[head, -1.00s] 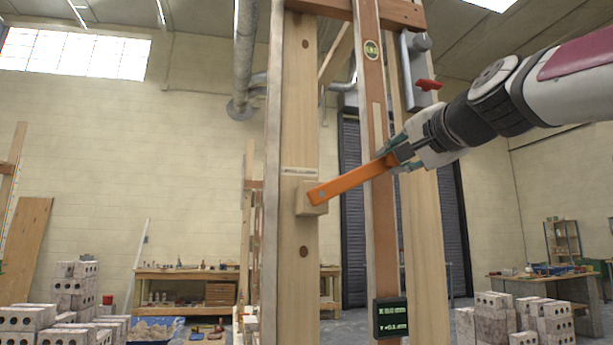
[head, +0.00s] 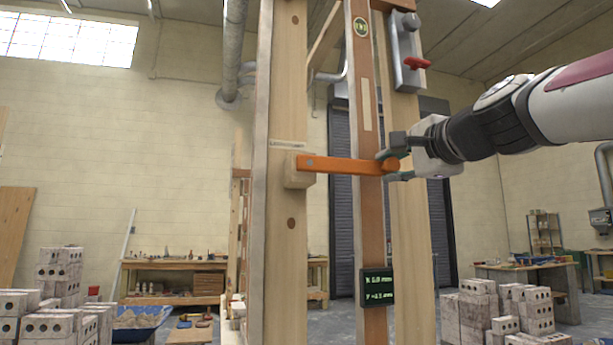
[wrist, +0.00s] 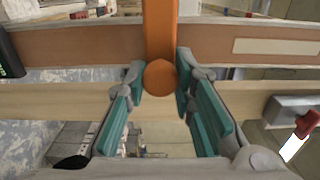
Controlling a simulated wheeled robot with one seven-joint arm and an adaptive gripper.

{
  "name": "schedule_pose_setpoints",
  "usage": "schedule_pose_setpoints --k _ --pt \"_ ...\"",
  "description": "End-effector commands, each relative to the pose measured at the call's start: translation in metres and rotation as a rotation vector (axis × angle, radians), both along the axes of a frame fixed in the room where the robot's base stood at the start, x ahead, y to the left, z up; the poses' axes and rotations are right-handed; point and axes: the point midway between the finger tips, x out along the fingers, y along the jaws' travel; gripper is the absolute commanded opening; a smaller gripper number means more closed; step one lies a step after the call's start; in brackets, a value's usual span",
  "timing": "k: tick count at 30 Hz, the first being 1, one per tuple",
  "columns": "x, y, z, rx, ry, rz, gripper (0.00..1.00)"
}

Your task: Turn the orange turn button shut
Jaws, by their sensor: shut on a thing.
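The orange turn button (head: 340,166) is a long bar pivoted at its left end on a wooden block (head: 298,172) on the left post. It lies almost level across the brown upright board (head: 369,215), its right end just past the board's edge. My gripper (head: 392,166) is at that right end, shut on its round orange knob. In the wrist view the knob (wrist: 160,77) sits between the tips of the teal-padded fingers, and the bar (wrist: 161,30) runs away from it.
A grey bracket with a red handle (head: 416,63) is on the right post, above my gripper. A small display (head: 377,287) is fixed low on the brown board. Concrete blocks (head: 57,290) and workbenches (head: 172,283) stand farther back.

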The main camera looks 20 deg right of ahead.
Motion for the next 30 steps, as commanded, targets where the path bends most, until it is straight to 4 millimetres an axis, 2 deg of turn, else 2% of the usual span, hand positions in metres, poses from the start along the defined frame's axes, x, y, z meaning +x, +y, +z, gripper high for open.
schedule_pose_setpoints --k 8,9,11,12,23,26,30 --pt "0.002 0.0 -0.005 0.004 0.011 0.002 0.0" --pt "0.002 0.0 -0.005 0.004 0.011 0.002 0.28" --pt "0.002 0.0 -0.005 0.003 0.011 0.002 0.41" --pt "0.002 0.0 -0.005 0.003 0.01 0.002 0.43" --pt "-0.004 0.0 -0.002 0.002 0.005 0.001 0.43" --pt "-0.016 -0.001 -0.001 0.001 0.002 0.0 0.43" --pt "-0.043 -0.001 -0.001 0.002 0.001 0.0 0.43"
